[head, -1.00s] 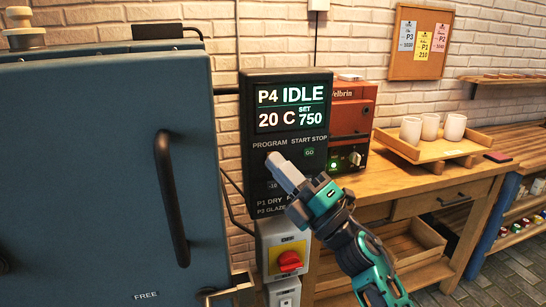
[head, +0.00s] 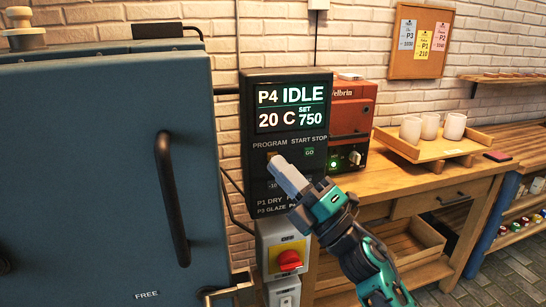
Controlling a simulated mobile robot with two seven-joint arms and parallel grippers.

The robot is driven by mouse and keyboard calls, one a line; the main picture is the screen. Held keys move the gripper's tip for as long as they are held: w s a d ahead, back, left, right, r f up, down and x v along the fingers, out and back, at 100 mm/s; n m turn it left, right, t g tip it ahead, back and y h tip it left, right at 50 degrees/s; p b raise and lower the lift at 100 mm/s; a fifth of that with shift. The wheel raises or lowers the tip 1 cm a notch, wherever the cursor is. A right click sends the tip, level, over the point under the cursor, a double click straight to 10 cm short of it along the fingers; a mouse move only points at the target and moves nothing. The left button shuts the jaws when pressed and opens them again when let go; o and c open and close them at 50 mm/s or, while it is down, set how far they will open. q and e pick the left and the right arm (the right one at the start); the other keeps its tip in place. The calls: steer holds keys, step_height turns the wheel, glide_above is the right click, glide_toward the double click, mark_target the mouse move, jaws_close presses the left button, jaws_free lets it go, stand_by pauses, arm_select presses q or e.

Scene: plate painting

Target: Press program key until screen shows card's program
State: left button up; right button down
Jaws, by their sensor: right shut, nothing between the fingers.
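The controller (head: 246,165) is a black box on the wall beside the kiln. The PROGRAM key (head: 270,156) sits below the screen at left, partly covered by my gripper's tip. My right gripper (head: 276,163) is shut and empty, its tip at or just below that key; I cannot tell if it touches. The green GO key (head: 309,151) is to the right. Cards hang on the cork board (head: 430,68): P3 1030, a yellow one P1 210, and P2 1000. My left gripper is out of view.
The blue kiln (head: 90,180) with its black handle (head: 172,198) fills the left. A switch box (head: 288,257) with a red knob is below the controller. A red Velbrin box (head: 352,108) and a tray (head: 400,143) of cups stand on the wooden bench at right.

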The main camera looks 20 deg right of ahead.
steer(key=shift+w, duration=0.4)
steer(key=shift+w, duration=0.3)
stand_by(0.6)
steer(key=shift+s, duration=0.75)
steer(key=s+p, duration=0.1)
steer(key=s, duration=0.4)
steer(key=shift+d, duration=0.1)
stand_by(0.7)
